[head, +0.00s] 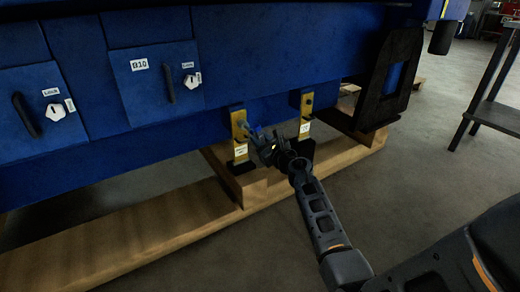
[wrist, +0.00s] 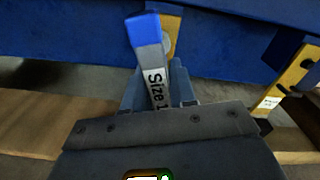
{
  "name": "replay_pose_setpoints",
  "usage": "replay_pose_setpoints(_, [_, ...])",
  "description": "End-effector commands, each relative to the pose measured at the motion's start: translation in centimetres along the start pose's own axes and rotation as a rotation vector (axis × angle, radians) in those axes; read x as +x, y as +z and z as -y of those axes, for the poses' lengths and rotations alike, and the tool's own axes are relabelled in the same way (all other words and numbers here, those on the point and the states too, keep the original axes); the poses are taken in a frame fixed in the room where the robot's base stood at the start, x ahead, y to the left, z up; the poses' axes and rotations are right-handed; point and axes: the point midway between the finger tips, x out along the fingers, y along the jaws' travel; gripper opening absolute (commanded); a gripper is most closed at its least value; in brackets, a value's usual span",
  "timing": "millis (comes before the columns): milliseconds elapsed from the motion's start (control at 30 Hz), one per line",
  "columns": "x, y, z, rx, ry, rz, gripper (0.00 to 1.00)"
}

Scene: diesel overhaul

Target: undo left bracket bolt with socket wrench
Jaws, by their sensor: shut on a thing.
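My gripper (head: 262,140) is in front of the left bracket, slightly to its right in the head view. It is shut on the socket wrench, whose blue end (wrist: 146,30) and grey body marked "Size 1" (wrist: 157,85) show in the wrist view. The left bracket (head: 239,132) is a yellow strip on the blue housing; its upper part (wrist: 172,18) shows behind the wrench in the wrist view. The wrench and gripper hide the left bolt in the wrist view. I cannot tell whether the socket sits on it.
A second yellow bracket (head: 306,112) stands to the right, also in the wrist view (wrist: 286,80). The blue housing (head: 280,50) rises behind both brackets. A wooden beam (head: 130,235) lies below on the floor. A dark table (head: 497,113) stands at right. Floor in front is clear.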

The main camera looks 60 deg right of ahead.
Motion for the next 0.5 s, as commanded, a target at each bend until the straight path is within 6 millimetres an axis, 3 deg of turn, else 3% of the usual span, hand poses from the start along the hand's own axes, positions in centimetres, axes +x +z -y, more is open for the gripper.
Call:
replay_pose_setpoints(100, [-0.03,-0.57,-0.20,-0.264,-0.002,0.003,0.00])
replay_pose_setpoints(200, [-0.04,-0.01,-0.02,-0.417,-0.001,0.002,0.00])
replay_pose_setpoints(500, [-0.06,0.07,0.00,-0.487,0.000,0.001,0.00])
